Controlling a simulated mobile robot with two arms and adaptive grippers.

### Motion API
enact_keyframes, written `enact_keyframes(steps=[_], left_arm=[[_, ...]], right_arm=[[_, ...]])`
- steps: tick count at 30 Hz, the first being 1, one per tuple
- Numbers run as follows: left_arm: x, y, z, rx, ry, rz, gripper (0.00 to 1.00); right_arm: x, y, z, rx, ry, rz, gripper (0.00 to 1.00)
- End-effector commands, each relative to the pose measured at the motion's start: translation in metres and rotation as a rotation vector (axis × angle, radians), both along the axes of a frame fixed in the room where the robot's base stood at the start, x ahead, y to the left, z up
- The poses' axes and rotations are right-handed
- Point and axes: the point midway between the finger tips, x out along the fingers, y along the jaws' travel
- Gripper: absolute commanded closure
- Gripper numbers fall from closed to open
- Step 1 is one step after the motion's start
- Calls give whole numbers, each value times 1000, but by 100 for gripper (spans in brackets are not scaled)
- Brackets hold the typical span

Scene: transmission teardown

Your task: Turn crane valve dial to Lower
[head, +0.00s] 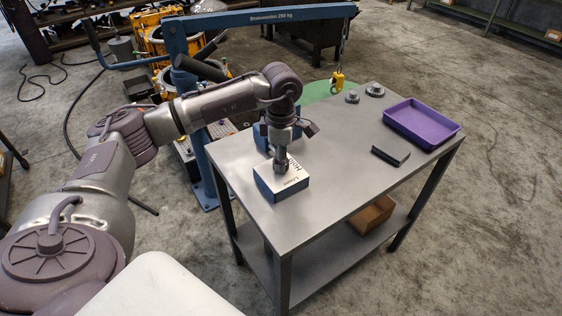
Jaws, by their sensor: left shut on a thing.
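The crane valve box (283,190) sits on the near left part of the metal table. It has blue sides and a white top with printed lettering, only partly readable. My left gripper (280,169) points down onto the top of this box and is shut on the valve dial, which the fingers mostly hide. I cannot tell which mark the dial points to. The blue crane (255,18) stands behind the table, and its yellow hook (337,80) hangs near the table's far edge. My right gripper is not in view.
On the table (330,200) are a purple tray (435,143), a black block (390,155) and two small metal parts (375,90). A blue object (261,137) is partly hidden behind my gripper. A brown box (371,215) is on the lower shelf. The table's front is clear.

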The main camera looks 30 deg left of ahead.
Motion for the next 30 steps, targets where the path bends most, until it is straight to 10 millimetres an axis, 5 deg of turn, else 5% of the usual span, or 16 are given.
enact_keyframes(steps=[25, 26, 30], left_arm=[[1, 0, 2, 0, -6, -136, 92], [1, 0, 2, 0, -6, -136, 54], [1, 0, 2, 0, -4, -136, 32]], right_arm=[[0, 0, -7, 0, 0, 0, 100], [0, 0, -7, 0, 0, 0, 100], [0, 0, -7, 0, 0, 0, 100]])
